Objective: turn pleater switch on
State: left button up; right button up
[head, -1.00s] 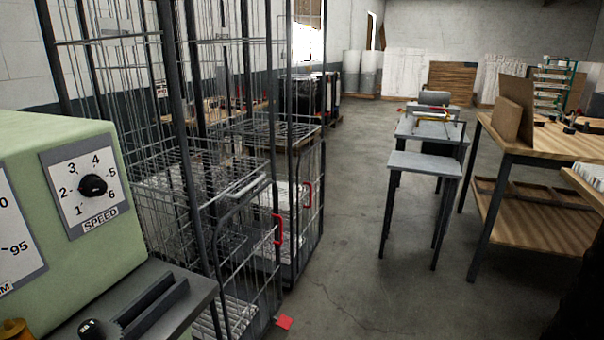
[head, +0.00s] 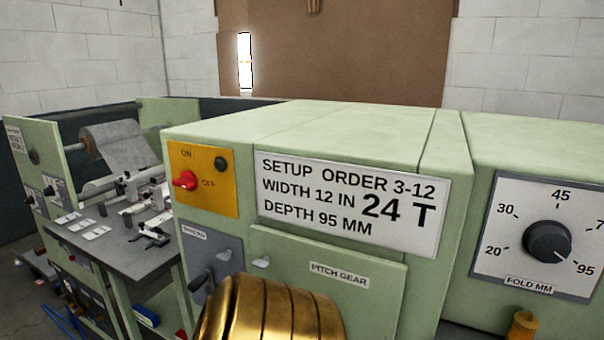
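The pleater (head: 350,118) is a pale green machine filling the middle and right of the head view. On its front, at the left end, is a yellow switch plate (head: 215,205) marked ON above and OFF to the right. A red rotary switch (head: 186,180) sits on this plate below ON and left of OFF. I cannot tell clearly which mark its handle points to. A round black part (head: 221,164) sits at the plate's upper right. Neither of my grippers is in view.
A brass-coloured ribbed cylinder (head: 270,312) stands in front, below the switch plate. The white setup order sign (head: 350,200) and fold dial (head: 547,242) are to the right. A grey bench (head: 115,240) with small metal parts and a grey roll (head: 120,147) are at left.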

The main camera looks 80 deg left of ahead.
aim_at(187, 180)
jog(key=u, duration=3.25)
